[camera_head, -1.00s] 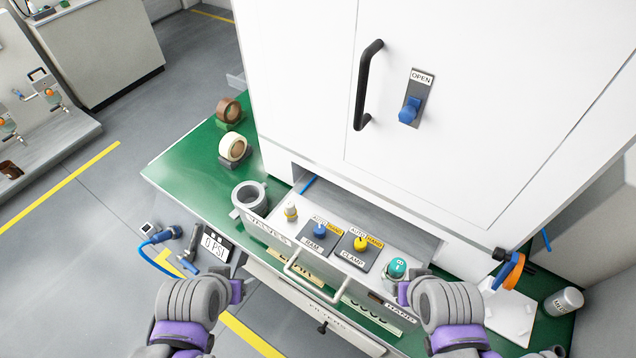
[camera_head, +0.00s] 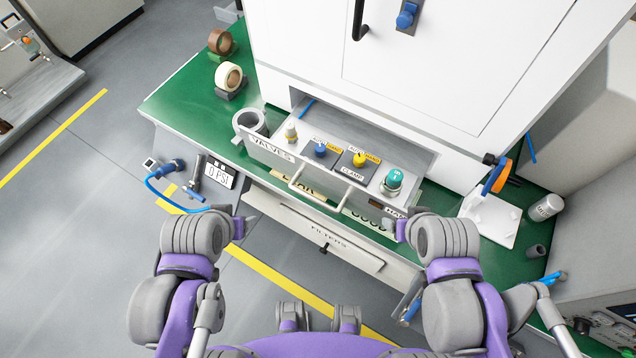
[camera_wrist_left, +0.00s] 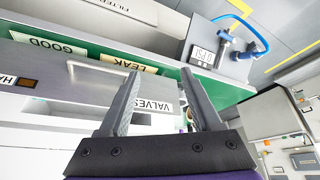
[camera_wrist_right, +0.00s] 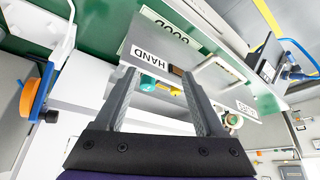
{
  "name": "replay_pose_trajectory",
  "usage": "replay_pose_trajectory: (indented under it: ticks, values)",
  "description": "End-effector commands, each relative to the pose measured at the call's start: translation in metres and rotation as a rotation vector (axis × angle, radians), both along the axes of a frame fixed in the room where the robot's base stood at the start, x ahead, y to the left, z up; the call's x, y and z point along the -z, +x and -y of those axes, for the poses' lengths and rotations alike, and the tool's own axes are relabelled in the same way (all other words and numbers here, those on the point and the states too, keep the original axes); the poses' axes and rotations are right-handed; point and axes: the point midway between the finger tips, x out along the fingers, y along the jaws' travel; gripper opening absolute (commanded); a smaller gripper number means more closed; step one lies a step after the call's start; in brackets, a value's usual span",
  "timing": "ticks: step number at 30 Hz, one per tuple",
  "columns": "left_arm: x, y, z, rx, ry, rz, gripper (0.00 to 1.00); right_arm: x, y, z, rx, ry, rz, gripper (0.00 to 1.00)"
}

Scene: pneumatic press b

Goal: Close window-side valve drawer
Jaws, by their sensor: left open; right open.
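The valve drawer (camera_head: 272,147), labelled VALVES, is pulled out from under the white cabinet. Its top panel carries a blue knob (camera_head: 320,150), a yellow knob (camera_head: 359,159) and a teal knob (camera_head: 393,180). Its pale bar handle (camera_head: 318,191) is on the front; it also shows in the right wrist view (camera_wrist_right: 215,70). My left gripper (camera_head: 243,226) is open and empty, below and left of the drawer front. My right gripper (camera_head: 401,228) is open and empty, below the drawer's right end. Neither visibly touches the drawer.
A FILTERS drawer front (camera_head: 325,235) lies below the green bench top (camera_head: 190,97). Tape rolls (camera_head: 228,76) and a grey ring (camera_head: 250,121) stand left of the drawer. A 0 PSI gauge (camera_head: 220,173) with a blue hose is at the bench's left end. A white plate (camera_head: 490,217) lies right.

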Motion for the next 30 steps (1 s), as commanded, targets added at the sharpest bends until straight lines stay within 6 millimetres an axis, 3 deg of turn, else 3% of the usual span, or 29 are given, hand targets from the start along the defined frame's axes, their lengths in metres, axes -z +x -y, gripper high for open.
replay_pose_trajectory:
  ticks: [1,5,10,21,25,30]
  values:
    - [0.001,0.001,0.0,-0.016,-0.012,-0.001,0.54,0.001,0.0,0.0,0.0,0.0,-0.001,0.71]
    - [0.008,0.006,0.001,-0.179,-0.128,-0.01,0.3,0.01,-0.003,0.0,0.0,0.0,-0.006,0.71]
    - [0.026,0.027,0.003,-0.661,-0.471,-0.048,0.0,0.031,-0.008,0.0,0.0,0.0,-0.016,0.71]
    - [0.05,0.092,-0.014,-1.784,-1.287,-0.264,0.0,0.07,-0.015,0.0,0.0,0.0,-0.03,0.71]
    - [0.052,0.108,-0.022,-2.025,-1.47,-0.355,0.0,0.077,-0.016,0.0,0.0,0.0,-0.033,0.71]
    - [0.053,0.117,-0.026,-2.161,-1.573,-0.419,0.0,0.08,-0.017,0.0,0.0,0.0,-0.034,0.71]
